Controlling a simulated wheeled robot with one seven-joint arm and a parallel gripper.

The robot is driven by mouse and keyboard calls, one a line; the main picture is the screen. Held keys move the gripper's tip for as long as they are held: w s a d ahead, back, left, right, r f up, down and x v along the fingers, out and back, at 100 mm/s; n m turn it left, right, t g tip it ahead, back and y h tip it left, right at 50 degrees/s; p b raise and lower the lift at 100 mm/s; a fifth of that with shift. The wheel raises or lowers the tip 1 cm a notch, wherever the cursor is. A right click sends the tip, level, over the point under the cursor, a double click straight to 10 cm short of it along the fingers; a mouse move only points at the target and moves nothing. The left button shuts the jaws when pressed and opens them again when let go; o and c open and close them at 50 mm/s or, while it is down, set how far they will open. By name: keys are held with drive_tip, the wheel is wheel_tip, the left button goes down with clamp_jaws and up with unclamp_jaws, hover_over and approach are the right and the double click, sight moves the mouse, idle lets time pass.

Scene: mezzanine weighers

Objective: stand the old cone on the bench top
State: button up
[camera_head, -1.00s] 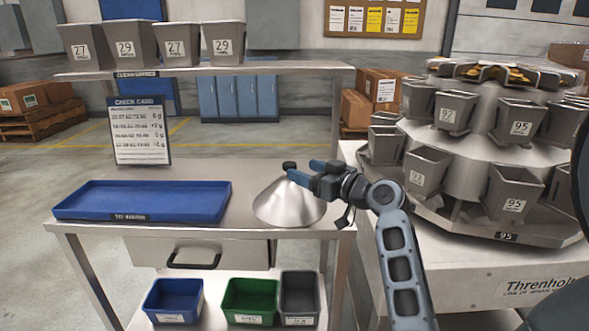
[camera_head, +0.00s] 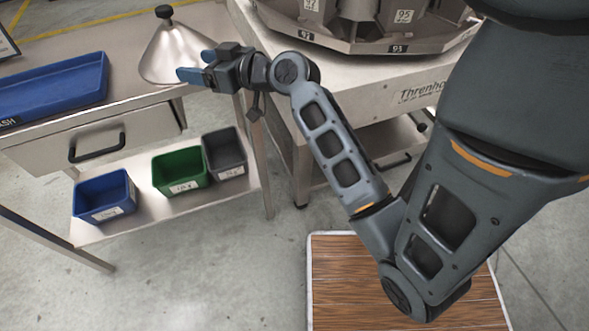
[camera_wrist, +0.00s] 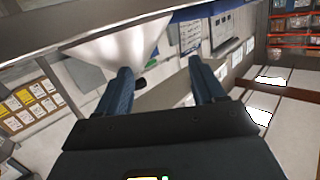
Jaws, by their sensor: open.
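A shiny steel cone (camera_head: 172,50) stands upright on the bench top (camera_head: 122,84), wide rim down and dark knob (camera_head: 164,12) up. My gripper (camera_head: 194,66) is open and empty. Its blue fingers overlap the cone's lower right side in the head view, clear of the knob. In the wrist view the cone (camera_wrist: 118,42) shows at the top left, tilted by the camera angle, with its knob (camera_wrist: 140,83) close to the left finger. My gripper (camera_wrist: 160,68) has nothing between its fingers there.
A blue tray (camera_head: 60,88) lies left on the bench. Blue (camera_head: 104,196), green (camera_head: 180,172) and grey (camera_head: 225,153) bins stand on the lower shelf. The weigher (camera_head: 375,85) with its hoppers stands right of the bench. A wood-patterned platform (camera_head: 340,285) lies on the floor.

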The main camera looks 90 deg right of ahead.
drive_tip(key=s+a+f+g+y, duration=0.1)
drive_tip(key=s+a+f, duration=0.25)
drive_tip(key=a, duration=0.55)
drive_tip(key=s+a+f+y, duration=0.1)
drive_tip(key=s+a+f, duration=0.3)
drive_tip(key=a, duration=0.5)
drive_tip(key=s+a+r+n+y, duration=0.2)
drive_tip(key=s+a, duration=0.3)
drive_tip(key=a, duration=0.1)
drive_tip(key=s+a+r+n+t+y, duration=0.1)
drive_tip(key=s+a+r+n+y, duration=0.1)
drive_tip(key=s+a, duration=0.4)
drive_tip(key=shift+s+a+r+n+y, duration=0.2)
drive_tip(key=shift+a+r+n+y, duration=0.15)
drive_tip(key=shift+a+n, duration=0.45)
